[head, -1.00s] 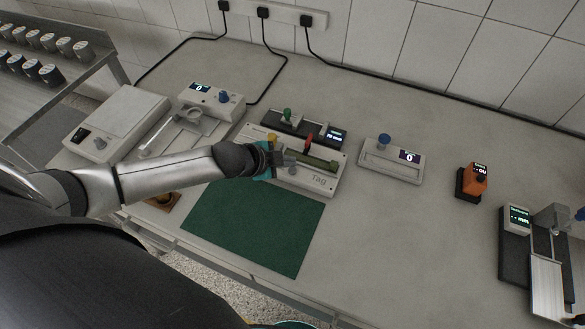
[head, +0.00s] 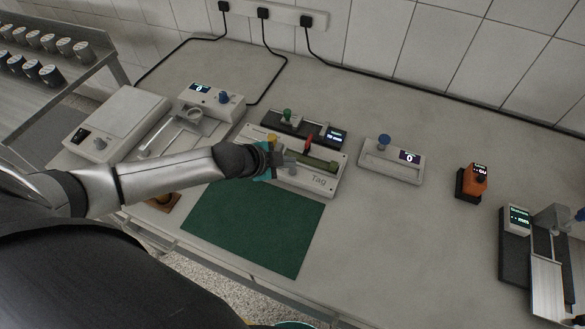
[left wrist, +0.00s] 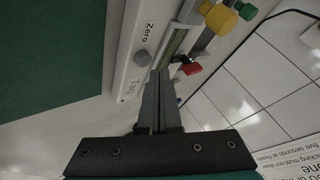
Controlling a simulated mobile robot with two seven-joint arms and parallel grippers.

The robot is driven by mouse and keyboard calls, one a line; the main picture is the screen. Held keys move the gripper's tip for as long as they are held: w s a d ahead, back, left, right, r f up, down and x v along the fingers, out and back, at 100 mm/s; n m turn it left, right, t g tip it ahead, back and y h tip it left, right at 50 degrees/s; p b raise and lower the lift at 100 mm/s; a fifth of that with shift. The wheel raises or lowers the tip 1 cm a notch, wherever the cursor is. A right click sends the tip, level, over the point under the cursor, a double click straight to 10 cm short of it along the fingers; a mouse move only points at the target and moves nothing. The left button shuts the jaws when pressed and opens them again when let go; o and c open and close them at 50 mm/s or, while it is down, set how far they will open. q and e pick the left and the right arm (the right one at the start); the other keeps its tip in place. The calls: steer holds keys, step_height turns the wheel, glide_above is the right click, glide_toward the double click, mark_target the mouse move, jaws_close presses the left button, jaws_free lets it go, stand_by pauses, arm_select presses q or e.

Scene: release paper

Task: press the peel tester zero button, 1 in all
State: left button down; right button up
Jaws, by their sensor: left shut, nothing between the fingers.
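A white instrument (head: 328,187) with a long green bar stands behind the green mat; its label reads Tag in the head view. In the left wrist view its front panel (left wrist: 127,60) carries the words Zero and Tag. A round grey button (left wrist: 143,57) sits beside the word Zero. My left gripper (head: 280,159) is shut and empty over the left part of this instrument. In the left wrist view its fingertips (left wrist: 161,73) appear close to the grey button, to its lower right; I cannot tell whether they touch anything. My right gripper is not in view.
A yellow knob (left wrist: 220,18) and a red lever (left wrist: 191,69) rise near my fingers. A black device (head: 337,136) with a display stands behind. The green mat (head: 255,225) is bare. A white display box (head: 391,165) and an orange device (head: 474,181) stand to the right.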

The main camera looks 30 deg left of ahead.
arm_select(q)
steer(key=shift+f, duration=0.15)
stand_by(0.5)
steer(key=shift+f, duration=0.3)
steer(key=shift+f+b, duration=0.5)
steer(key=shift+f, duration=0.05)
stand_by(0.7)
steer(key=shift+r, duration=0.1)
steer(key=shift+r+p, duration=0.85)
steer(key=shift+p, duration=0.2)
steer(key=shift+r, duration=0.1)
step_height(320, 180, up, 5)
steer(key=p, duration=0.5)
